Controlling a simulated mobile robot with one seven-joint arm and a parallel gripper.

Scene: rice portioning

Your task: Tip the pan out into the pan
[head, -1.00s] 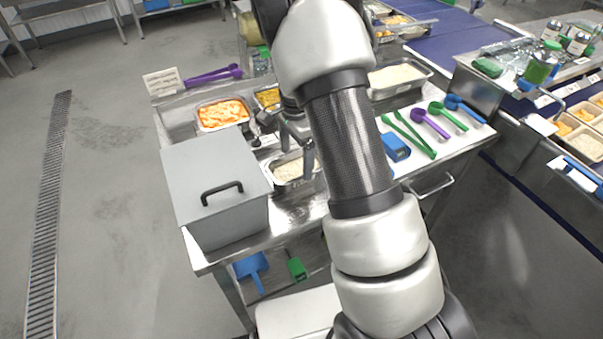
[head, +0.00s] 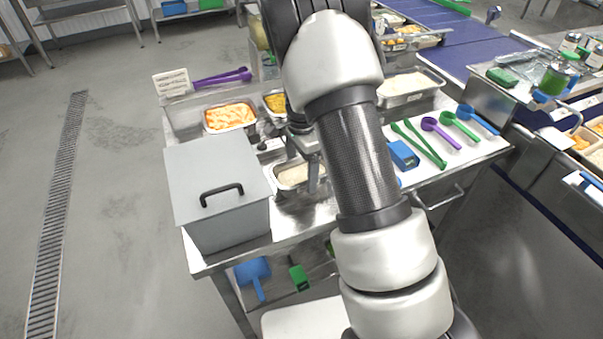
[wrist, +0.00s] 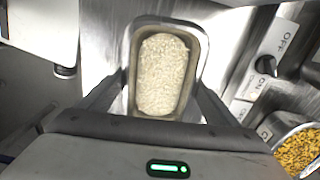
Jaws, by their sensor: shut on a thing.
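A small steel pan of white rice (head: 287,187) stands on the steel counter, right of the grey lidded box. In the wrist view the pan (wrist: 196,32) lies lengthwise between my fingers, with pale grains inside. My gripper (wrist: 158,88) is shut on this pan, one finger along each long side. In the head view my gripper (head: 310,165) is partly hidden behind my arm. A larger steel pan of pale, rice-like food (head: 440,86) sits at the back right of the counter.
The grey box (head: 222,165) with a black handle stands left. Pans of orange (head: 229,115) and yellow food (head: 275,102) are behind. A blue device (head: 402,155) and several green, purple and blue scoops lie right. A switch panel (wrist: 262,62) is beside the pan.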

